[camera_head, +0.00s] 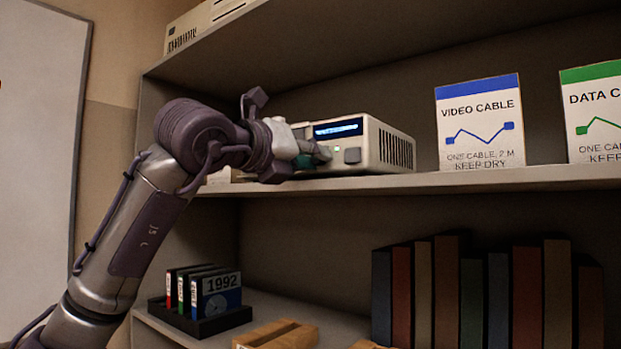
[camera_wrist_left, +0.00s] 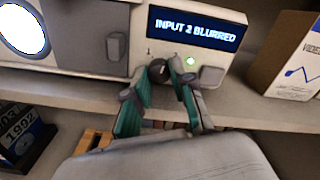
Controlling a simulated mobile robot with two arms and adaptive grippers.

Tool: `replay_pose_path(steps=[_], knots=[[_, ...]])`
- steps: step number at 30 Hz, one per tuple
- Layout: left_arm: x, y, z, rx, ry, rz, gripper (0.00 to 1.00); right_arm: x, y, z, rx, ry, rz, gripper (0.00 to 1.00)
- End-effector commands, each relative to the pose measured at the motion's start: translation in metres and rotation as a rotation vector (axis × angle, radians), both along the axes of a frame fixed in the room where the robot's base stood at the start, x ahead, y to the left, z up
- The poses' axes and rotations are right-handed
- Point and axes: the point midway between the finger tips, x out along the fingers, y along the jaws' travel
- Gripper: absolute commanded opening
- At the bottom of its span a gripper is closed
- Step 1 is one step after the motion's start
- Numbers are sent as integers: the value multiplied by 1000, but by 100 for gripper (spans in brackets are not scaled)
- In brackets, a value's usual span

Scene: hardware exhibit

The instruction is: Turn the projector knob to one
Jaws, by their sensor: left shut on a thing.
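The projector (camera_head: 383,143) is a beige box on the upper shelf, with a lit blue display and a vented side. In the left wrist view, the display (camera_wrist_left: 198,32) reads "INPUT 2 BLURRED". My left gripper (camera_head: 318,155) is at the projector's front. In the left wrist view its teal-padded fingers (camera_wrist_left: 161,80) are shut on the dark round knob (camera_wrist_left: 157,68), which is partly hidden between the fingertips. A small mark shows above left of the knob. A lit green button (camera_wrist_left: 191,61) is just right of the knob. My right gripper is not in view.
The upper shelf edge (camera_head: 480,181) runs below the projector. A video cable box (camera_head: 480,125) and a data cable box (camera_head: 594,112) stand to its right.

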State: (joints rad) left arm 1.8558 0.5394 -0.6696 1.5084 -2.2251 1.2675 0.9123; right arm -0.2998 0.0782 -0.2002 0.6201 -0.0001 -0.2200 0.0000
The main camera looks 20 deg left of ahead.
Motion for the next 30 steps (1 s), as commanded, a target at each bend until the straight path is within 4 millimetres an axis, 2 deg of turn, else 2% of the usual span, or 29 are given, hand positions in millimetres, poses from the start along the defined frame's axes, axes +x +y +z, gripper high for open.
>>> replay_pose_path(steps=[1,12,21,30], knots=[[-1,0,-3,-46,12,0,0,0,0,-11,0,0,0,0],[-1,0,-2,-376,133,0,0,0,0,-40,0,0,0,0],[-1,0,0,-629,224,1,0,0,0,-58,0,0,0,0],[-1,1,1,-811,290,1,0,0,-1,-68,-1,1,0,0]])
